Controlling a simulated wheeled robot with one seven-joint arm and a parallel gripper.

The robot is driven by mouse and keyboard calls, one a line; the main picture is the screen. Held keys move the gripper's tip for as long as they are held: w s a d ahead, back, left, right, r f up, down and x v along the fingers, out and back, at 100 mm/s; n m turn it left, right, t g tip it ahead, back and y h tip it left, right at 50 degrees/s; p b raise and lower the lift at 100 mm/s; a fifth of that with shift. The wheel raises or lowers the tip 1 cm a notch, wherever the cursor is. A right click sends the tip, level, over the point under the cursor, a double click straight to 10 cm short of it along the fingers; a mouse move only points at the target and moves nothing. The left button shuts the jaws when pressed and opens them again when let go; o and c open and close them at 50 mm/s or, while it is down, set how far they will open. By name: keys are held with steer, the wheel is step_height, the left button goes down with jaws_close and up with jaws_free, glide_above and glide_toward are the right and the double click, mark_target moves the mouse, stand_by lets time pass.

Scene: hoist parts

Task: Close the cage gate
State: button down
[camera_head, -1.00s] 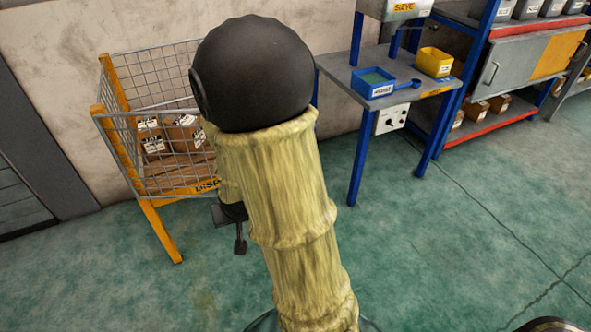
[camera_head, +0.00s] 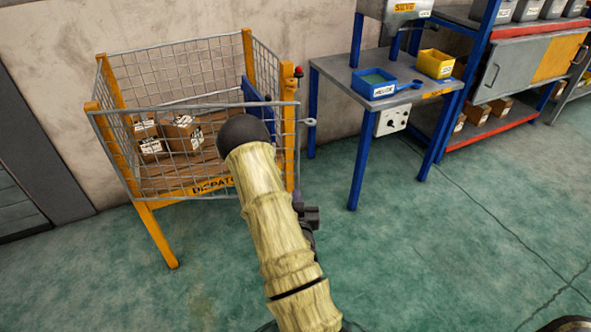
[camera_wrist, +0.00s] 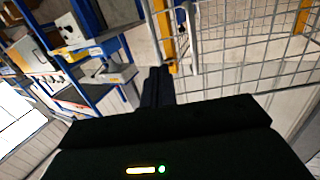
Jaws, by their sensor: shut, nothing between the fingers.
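The dispatch cage (camera_head: 248,62) has a yellow frame and wire mesh sides and stands against the wall at left. Its mesh gate (camera_head: 180,187) spans the front, with its free edge and a small round-ended latch (camera_head: 310,122) by the right front post (camera_head: 289,85). I cannot tell whether the gate is fully seated against that post. My gripper (camera_head: 311,217) is just in front of and below the gate's right edge, partly hidden by my arm. In the wrist view my gripper (camera_wrist: 158,86) is shut and empty, near the gate's edge bar and a yellow post.
Cartons (camera_head: 182,132) lie inside the cage. A red-topped button (camera_head: 298,72) is on the right post. A blue-legged bench (camera_head: 340,78) with blue and yellow bins stands to the right, then shelving (camera_head: 478,135). The green floor in front is clear.

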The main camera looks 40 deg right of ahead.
steer(key=shift+s+d+t, duration=0.1)
steer(key=shift+s+t, duration=0.2)
steer(key=shift+s, duration=0.05)
steer(key=b, duration=0.2)
glide_toward(295, 160)
steer(key=x, duration=0.7)
steer(key=shift+w, duration=0.1)
stand_by(0.3)
